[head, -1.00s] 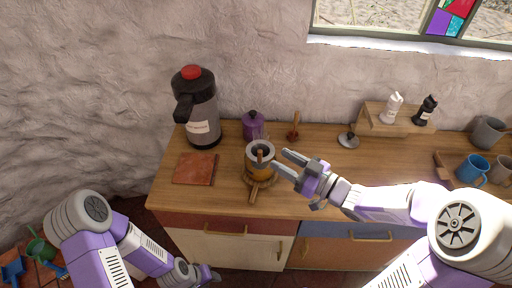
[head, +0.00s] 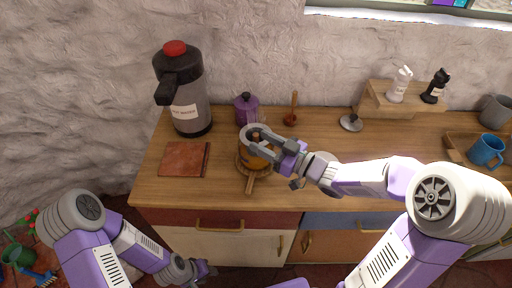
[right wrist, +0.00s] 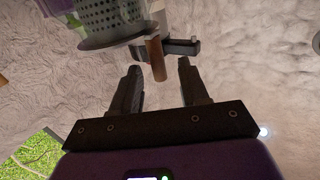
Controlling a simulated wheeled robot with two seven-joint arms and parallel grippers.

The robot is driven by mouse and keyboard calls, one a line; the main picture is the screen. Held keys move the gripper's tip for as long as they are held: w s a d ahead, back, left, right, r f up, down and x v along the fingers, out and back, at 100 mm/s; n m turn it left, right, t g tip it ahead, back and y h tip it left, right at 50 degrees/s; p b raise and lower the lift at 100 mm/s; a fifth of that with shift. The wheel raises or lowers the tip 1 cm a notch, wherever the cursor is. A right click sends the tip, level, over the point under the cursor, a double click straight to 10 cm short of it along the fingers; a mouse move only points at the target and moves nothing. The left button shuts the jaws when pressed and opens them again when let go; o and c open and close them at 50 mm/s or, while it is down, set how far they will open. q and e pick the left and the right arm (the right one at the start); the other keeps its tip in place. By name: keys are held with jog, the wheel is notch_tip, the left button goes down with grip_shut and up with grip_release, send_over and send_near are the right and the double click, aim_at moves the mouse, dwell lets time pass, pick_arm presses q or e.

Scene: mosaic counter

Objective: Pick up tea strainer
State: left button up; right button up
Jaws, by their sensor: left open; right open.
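The tea strainer has a grey rim (head: 244,131) and sits on top of an amber vessel (head: 246,155) on the counter. The right wrist view shows its perforated grey basket (right wrist: 108,14) and its short wooden handle (right wrist: 154,62). My right gripper (head: 262,142) is open over the strainer, and its fingers hide part of the rim. In the right wrist view the handle lies ahead of and between the open fingers of my right gripper (right wrist: 158,82). My left gripper (head: 206,270) is open and empty, low in front of the cabinets.
A wooden handle (head: 250,184) sticks out below the vessel. A purple pot (head: 246,110) stands just behind it. A large flask (head: 190,105) and a reddish board (head: 184,159) are at the left. The front right counter is partly clear.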

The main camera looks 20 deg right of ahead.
aim_at(256, 139)
jog(key=shift+x, duration=1.5)
jog(key=shift+d+f, duration=0.1)
grip_shut()
